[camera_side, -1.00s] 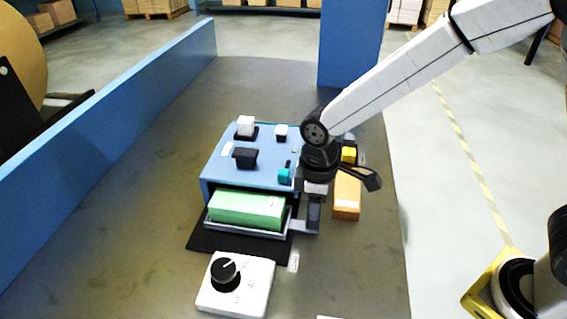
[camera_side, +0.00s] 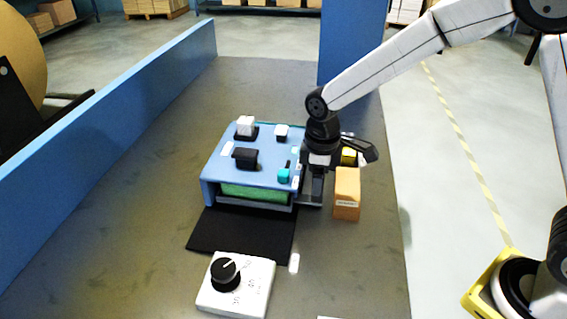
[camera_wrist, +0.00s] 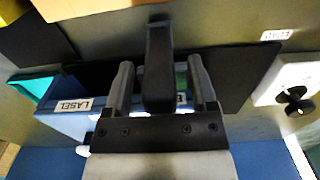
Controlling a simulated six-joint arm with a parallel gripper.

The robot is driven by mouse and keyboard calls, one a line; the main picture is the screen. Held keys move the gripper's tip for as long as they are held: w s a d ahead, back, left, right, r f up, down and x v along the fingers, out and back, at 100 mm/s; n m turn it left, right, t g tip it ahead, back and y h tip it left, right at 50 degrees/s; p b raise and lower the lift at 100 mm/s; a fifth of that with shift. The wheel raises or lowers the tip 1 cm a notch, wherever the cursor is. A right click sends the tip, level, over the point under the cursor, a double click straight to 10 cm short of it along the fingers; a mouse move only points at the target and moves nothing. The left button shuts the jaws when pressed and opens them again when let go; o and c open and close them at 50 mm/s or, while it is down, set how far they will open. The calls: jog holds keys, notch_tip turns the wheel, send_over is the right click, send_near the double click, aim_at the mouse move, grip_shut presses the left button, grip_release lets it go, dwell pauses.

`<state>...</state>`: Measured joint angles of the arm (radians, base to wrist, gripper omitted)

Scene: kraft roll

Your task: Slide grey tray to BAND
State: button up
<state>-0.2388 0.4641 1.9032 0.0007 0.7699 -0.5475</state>
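The grey tray (camera_side: 248,206) is mostly inside the blue machine (camera_side: 265,160); its front rim and the green stack (camera_side: 252,192) show at the front opening. My gripper (camera_side: 315,200) is low at the machine's right side, by the tray's side arm. In the wrist view my gripper (camera_wrist: 162,82) has its two grey fingers apart, with a dark upright piece (camera_wrist: 158,60) between them and gaps on both sides. Whether this piece belongs to the tray is unclear.
A cardboard box (camera_side: 346,194) stands close to the right of my gripper, with a yellow piece (camera_side: 349,156) behind. A black mat (camera_side: 240,235) lies bare in front of the machine. A white dial box (camera_side: 236,284) stands nearer. A blue wall (camera_side: 110,130) runs along the left.

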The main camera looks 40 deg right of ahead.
jog(key=shift+r, duration=3.9)
jog(key=shift+s+d+f+m, duration=0.25)
jog(key=shift+s+d+m, duration=0.1)
jog(key=shift+d, duration=0.1)
jog(key=s+d+f+m, duration=0.1)
jog(key=s+d+f+m+t, duration=0.1)
jog(key=s+d, duration=0.1)
jog(key=s+d+f+m, duration=0.1)
jog(key=s+d+m, duration=0.1)
jog(key=shift+s+d+f, duration=0.1)
jog(key=shift+s+f, duration=0.1)
jog(key=shift+s, duration=0.05)
jog(key=s+d+f+m, duration=0.1)
jog(key=s, duration=0.1)
jog(key=s+d+f+m+t, duration=0.1)
jog(key=s+m, duration=0.1)
jog(key=s, duration=0.1)
jog(key=s+d+f+m, duration=0.1)
jog(key=s+d, duration=0.1)
jog(key=shift+s+f+t, duration=0.15)
jog(key=shift+f+t, duration=0.05)
jog(key=shift+t, duration=0.1)
